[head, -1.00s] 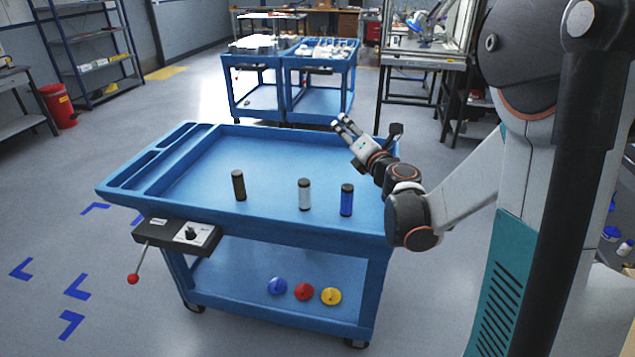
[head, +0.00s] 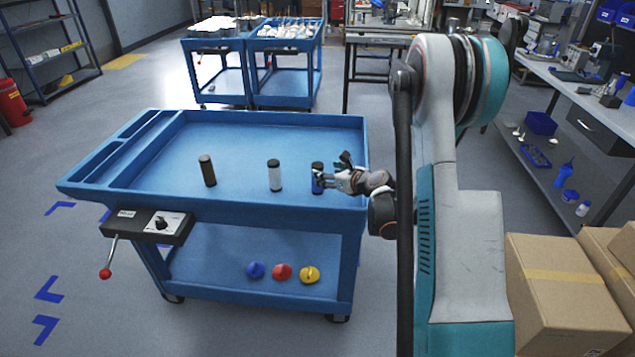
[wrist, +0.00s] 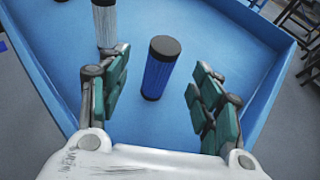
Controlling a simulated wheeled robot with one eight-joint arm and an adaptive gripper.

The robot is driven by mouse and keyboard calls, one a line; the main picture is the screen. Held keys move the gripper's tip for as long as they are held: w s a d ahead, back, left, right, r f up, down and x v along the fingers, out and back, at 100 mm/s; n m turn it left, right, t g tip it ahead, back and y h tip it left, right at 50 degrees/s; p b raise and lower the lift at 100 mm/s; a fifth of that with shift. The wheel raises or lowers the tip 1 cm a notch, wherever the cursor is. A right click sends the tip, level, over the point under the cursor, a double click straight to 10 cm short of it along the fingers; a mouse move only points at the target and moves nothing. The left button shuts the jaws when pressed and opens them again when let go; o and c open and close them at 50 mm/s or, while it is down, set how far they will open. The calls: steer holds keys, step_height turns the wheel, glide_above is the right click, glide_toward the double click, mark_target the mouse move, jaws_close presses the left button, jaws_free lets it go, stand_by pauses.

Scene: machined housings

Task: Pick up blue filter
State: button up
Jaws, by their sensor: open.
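The blue filter (head: 317,178) is a blue cylinder with black ends, upright near the right end of the blue cart's top tray (head: 240,140). My gripper (head: 332,176) is beside it at its right in the head view and partly covers it. In the wrist view the blue filter (wrist: 159,70) stands just ahead of the open fingers of my gripper (wrist: 160,105), near the middle of the gap. No contact shows. A white filter (head: 274,175) with black ends stands to its left; it also shows in the wrist view (wrist: 104,22), beyond the left finger.
A dark filter (head: 207,171) stands farther left on the tray. The tray has a raised rim, close to my arm on the right. A control box (head: 147,225) with a red-knobbed lever is on the cart's front. Cardboard boxes (head: 565,290) stand at the right.

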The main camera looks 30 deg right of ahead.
mark_target(321, 168)
steer(key=b+x, duration=0.1)
steer(key=x, duration=0.4)
steer(key=r+b+x, duration=0.1)
steer(key=x, duration=0.1)
steer(key=shift+w+d+f+b, duration=0.2)
steer(key=shift+w+b, duration=0.1)
steer(key=shift+w, duration=0.1)
steer(key=shift+r, duration=0.1)
steer(key=c, duration=1.3)
